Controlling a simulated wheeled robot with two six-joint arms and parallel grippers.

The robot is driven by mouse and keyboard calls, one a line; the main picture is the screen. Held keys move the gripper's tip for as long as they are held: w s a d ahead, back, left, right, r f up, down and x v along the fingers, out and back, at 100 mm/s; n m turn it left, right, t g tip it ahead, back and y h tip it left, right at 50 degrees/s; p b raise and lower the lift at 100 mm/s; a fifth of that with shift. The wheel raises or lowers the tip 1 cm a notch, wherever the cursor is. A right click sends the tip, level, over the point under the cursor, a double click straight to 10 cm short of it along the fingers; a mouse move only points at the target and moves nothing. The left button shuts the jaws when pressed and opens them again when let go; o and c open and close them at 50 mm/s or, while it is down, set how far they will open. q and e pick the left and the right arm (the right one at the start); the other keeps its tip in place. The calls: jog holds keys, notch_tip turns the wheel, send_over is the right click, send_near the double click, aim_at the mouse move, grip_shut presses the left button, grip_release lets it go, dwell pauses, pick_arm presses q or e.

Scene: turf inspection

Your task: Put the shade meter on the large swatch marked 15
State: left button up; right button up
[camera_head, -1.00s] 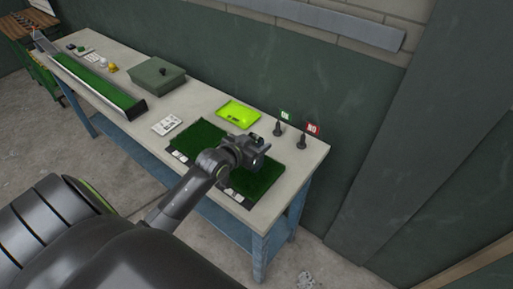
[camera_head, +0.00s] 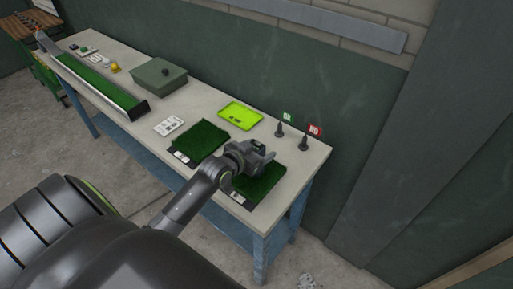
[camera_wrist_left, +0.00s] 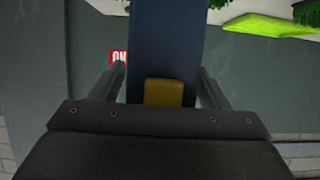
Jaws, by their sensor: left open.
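In the left wrist view a dark blue block with a yellow button, which looks like the shade meter (camera_wrist_left: 168,45), is between the fingers of my left gripper (camera_wrist_left: 160,85). The jaws are open, and I cannot tell whether they touch it. In the head view my left gripper (camera_head: 268,154) is over the far edge of the right-hand large green swatch (camera_head: 262,185). The meter is hard to tell from the gripper there. Another large green swatch (camera_head: 202,137) lies to the left. Both have dark strips with white labels, too small to read. My right gripper is out of view.
On the table (camera_head: 306,173) are a lime tray (camera_head: 240,115), a white card (camera_head: 168,126), a green lidded box (camera_head: 158,78) and a long turf trough (camera_head: 98,84). Two dark pegs, with OK (camera_head: 287,117) and NO (camera_head: 315,130) signs, stand at the back right.

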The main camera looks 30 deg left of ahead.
pick_arm(q)
jog(key=shift+r, duration=0.2)
jog(key=shift+s, duration=0.35)
jog(key=v, duration=1.1)
jog(key=shift+b, duration=0.45)
jog(key=shift+s, duration=0.2)
